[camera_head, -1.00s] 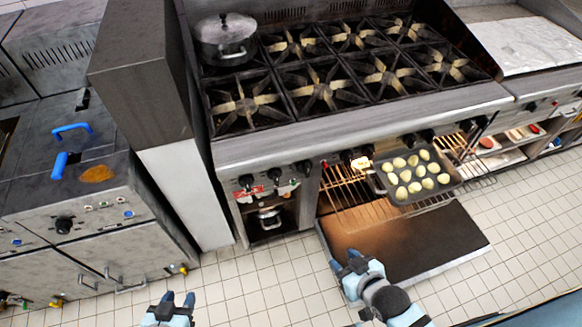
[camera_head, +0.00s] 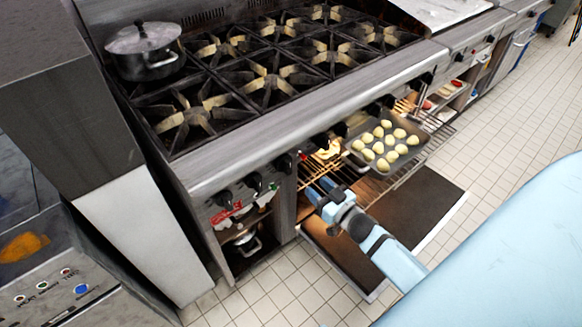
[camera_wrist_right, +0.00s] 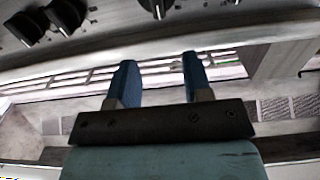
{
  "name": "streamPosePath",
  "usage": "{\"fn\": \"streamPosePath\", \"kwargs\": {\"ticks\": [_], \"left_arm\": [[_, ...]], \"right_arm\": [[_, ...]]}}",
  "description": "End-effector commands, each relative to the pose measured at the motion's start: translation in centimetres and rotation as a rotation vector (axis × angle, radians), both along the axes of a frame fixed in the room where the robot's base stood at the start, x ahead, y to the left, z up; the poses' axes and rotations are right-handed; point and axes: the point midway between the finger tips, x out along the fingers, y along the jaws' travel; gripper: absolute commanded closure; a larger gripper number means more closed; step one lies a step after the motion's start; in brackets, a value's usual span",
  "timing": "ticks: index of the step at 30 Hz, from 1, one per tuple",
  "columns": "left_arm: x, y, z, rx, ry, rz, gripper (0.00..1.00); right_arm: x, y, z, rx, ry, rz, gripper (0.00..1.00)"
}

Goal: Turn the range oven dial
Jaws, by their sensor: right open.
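The range (camera_head: 250,140) has a row of black dials along its front panel. Dials show at the left (camera_head: 225,198), near the open oven (camera_head: 283,163) and further right (camera_head: 373,108); which one is the oven dial I cannot tell. My right gripper (camera_head: 318,187) is open and empty in front of the oven opening, below the panel and apart from the dials. In the right wrist view, its two blue fingers (camera_wrist_right: 160,63) are spread, with dials (camera_wrist_right: 66,14) beyond at the upper left and another dial (camera_wrist_right: 158,6) at top centre. My left gripper is out of view.
The oven door (camera_head: 400,215) is folded down. A tray (camera_head: 358,158) of pale round pieces sits on the pulled-out rack (camera_head: 440,130). A lidded pot (camera_head: 145,52) stands on the back left of the cooktop. Tiled floor (camera_head: 530,100) is clear at the right.

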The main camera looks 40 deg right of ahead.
Motion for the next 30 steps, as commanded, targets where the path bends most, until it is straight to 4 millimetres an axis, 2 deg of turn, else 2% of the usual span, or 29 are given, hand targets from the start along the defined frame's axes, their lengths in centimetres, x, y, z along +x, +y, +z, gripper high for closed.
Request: {"fn": "streamPosePath", "kwargs": {"ticks": [9, 15, 21, 30], "left_arm": [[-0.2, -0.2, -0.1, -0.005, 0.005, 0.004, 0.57], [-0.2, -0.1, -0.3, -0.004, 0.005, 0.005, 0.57], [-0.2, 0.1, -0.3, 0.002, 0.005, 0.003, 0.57], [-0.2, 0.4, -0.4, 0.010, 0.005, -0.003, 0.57]], "right_arm": [[6.9, 0.5, 0.2, -0.002, -0.002, 0.000, 0.54], [10.2, 0.8, 0.0, 0.000, 0.001, -0.001, 0.54], [11.6, 1.0, 0.0, -0.001, 0.001, -0.001, 0.54], [11.8, 1.0, 0.0, 0.000, 0.002, -0.001, 0.54]]}}
